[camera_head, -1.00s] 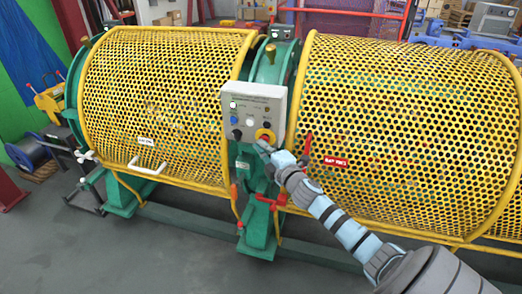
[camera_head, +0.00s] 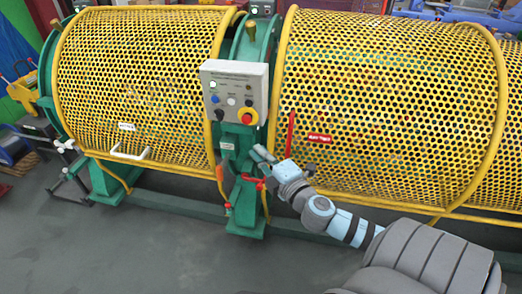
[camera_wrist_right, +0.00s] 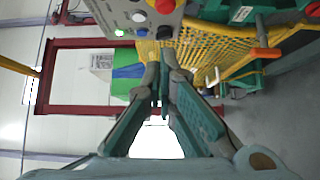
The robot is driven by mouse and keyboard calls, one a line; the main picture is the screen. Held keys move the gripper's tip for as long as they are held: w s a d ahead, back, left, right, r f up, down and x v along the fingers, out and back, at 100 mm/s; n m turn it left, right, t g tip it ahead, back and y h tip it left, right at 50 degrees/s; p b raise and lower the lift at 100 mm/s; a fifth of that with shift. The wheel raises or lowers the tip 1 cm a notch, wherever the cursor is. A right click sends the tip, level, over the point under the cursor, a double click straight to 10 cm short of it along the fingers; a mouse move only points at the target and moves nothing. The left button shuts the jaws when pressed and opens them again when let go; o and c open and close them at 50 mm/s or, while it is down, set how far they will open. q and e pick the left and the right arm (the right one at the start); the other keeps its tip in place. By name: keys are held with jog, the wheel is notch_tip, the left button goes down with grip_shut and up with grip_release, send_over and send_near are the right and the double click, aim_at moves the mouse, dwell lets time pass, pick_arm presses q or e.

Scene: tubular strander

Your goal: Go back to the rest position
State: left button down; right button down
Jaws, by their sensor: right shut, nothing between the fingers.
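My right gripper (camera_head: 261,153) reaches in from the lower right in the head view. Its fingers are together and empty, just below and right of the grey control panel (camera_head: 234,88). In the right wrist view the fingers of my right gripper (camera_wrist_right: 160,88) converge with nothing held between them. The panel (camera_wrist_right: 128,12) shows at the top there, beyond the fingertips, with a red, a white and a blue button. In the head view the panel carries a red knob on a yellow ring (camera_head: 248,117). My left gripper is not in view.
Yellow perforated guards, left (camera_head: 135,80) and right (camera_head: 385,105), flank the green stand (camera_head: 247,210). A red handle (camera_head: 291,133) stands upright by the right guard. A white handle (camera_head: 130,153) is on the left guard. Grey floor (camera_head: 150,240) in front is clear.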

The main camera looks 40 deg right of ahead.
dwell(0.5)
jog(key=s+d+f+m+g, duration=0.1)
jog(key=d+f+m+g, duration=0.15)
jog(key=f, duration=0.35)
jog(key=s+d+f+m+g, duration=0.1)
jog(key=d+f, duration=0.2)
jog(key=f, duration=0.4)
jog(key=s+d+f+m+g, duration=0.1)
jog(key=s+f+m+g, duration=0.1)
jog(key=s+f, duration=0.45)
jog(key=s+d+f+m+g+h, duration=0.1)
jog(key=s+f+m+g, duration=0.15)
jog(key=f, duration=0.65)
jog(key=s+f+m+g, duration=0.2)
jog(key=s+f, duration=0.3)
jog(key=f, duration=0.3)
jog(key=s+a+f+m+g+y, duration=0.1)
jog(key=s+a+f+m+g, duration=0.4)
jog(key=s+f, duration=0.7)
jog(key=s+a+f+m+g+y, duration=0.1)
jog(key=s+a+f+y, duration=0.1)
jog(key=s+a, duration=0.9)
jog(key=shift+a+f+g, duration=0.3)
jog(key=shift+a+f, duration=0.4)
jog(key=shift+a, duration=0.4)
jog(key=shift+d, duration=0.1)
